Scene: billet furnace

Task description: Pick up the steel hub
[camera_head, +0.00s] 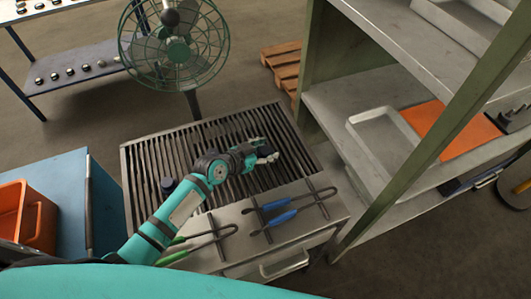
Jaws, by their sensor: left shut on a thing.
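My left arm comes in from the lower left, and its gripper (268,151) is over the right part of the slatted grate. The gripper is shut on a small dark round piece, which I take for the steel hub (264,151); the fingers partly hide it. I cannot tell whether the hub touches the slats. Another small dark round piece (168,184) is on the grate beside my forearm. My right gripper is not in view.
The grate (150,155) tops a metal bench. Blue-handled tongs (281,217) and green-handled tongs (172,257) lie along its front. A fan (175,45) stands behind. A shelf unit with a tray (358,132) is right; an orange bin (38,222) is left.

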